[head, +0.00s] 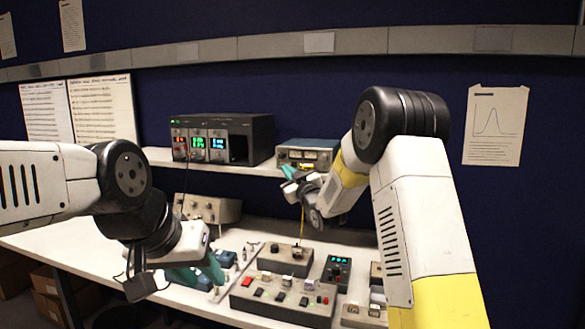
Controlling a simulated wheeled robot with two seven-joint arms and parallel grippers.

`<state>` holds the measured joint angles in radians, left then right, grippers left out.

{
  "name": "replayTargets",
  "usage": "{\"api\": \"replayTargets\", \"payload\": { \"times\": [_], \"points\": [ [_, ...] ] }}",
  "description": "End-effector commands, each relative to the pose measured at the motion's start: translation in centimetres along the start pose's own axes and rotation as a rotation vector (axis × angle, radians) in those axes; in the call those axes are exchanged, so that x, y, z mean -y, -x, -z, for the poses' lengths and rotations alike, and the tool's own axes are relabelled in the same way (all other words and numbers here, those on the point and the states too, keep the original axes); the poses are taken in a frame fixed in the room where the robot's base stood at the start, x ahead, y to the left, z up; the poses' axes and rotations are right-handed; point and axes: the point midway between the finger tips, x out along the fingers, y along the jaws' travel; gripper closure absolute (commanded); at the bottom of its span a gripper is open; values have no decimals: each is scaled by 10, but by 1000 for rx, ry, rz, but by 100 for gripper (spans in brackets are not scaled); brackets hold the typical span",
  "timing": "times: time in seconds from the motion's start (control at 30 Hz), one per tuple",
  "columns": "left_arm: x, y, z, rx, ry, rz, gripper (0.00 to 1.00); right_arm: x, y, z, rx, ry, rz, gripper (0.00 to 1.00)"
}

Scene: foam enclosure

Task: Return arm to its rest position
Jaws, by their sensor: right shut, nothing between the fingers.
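My left arm comes in from the left, and its gripper (208,280) with teal fingers hangs low over the left part of the white bench (120,258). Small blue items lie close by, and whether its fingers touch them I cannot tell. The gap between its fingers is not clear. My right arm rises from the lower right, bends at a black elbow and reaches left. Its gripper (290,182) is shut and empty, raised in front of the shelf and above the bench devices. Its wrist partly covers the view behind it.
A long button panel (285,299), a small box with a green display (336,272) and other control boxes crowd the bench. A beige instrument (208,208) stands at the back. The shelf (232,172) holds a black instrument rack (245,138) and a grey meter unit (308,152).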

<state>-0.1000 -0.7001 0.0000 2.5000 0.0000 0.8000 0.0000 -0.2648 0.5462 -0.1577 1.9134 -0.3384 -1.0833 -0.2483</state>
Motion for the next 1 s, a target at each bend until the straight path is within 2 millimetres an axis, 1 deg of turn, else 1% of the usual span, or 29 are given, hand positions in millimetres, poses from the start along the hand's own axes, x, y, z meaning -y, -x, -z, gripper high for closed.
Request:
{"api": "replayTargets", "payload": {
  "times": [0.27,0.37,0.47,0.57,0.6,0.67,0.7,0.73,0.77,0.8,0.87,0.9,0.97,1.0],
  "points": [
    [0,0,0,0,0,0,64,-3,1,1,7,-2,-3,100],
    [0,0,0,0,0,0,64,-15,9,7,55,-19,-15,100],
    [0,0,0,0,0,0,64,-36,29,17,155,-59,-35,100],
    [0,0,0,0,0,0,64,-54,64,27,294,-122,-54,100],
    [0,0,0,0,0,0,64,-60,82,30,351,-151,-60,100],
    [0,0,0,0,0,0,64,-65,110,35,436,-195,-67,100],
    [0,0,0,0,0,0,64,-66,130,37,493,-226,-69,100],
    [0,0,0,0,0,0,64,-66,146,39,534,-250,-71,100],
    [0,0,0,0,0,0,64,-66,162,41,576,-272,-72,100],
    [0,0,0,0,0,0,64,-64,186,43,631,-305,-73,100],
    [0,0,0,0,0,0,64,-58,221,47,712,-351,-70,100],
    [0,0,0,0,0,0,64,-53,246,49,765,-383,-67,100],
    [0,0,0,0,0,0,64,-43,284,52,846,-430,-63,100],
    [0,0,0,0,0,0,64,-35,309,54,897,-459,-57,100]
  ]
}}
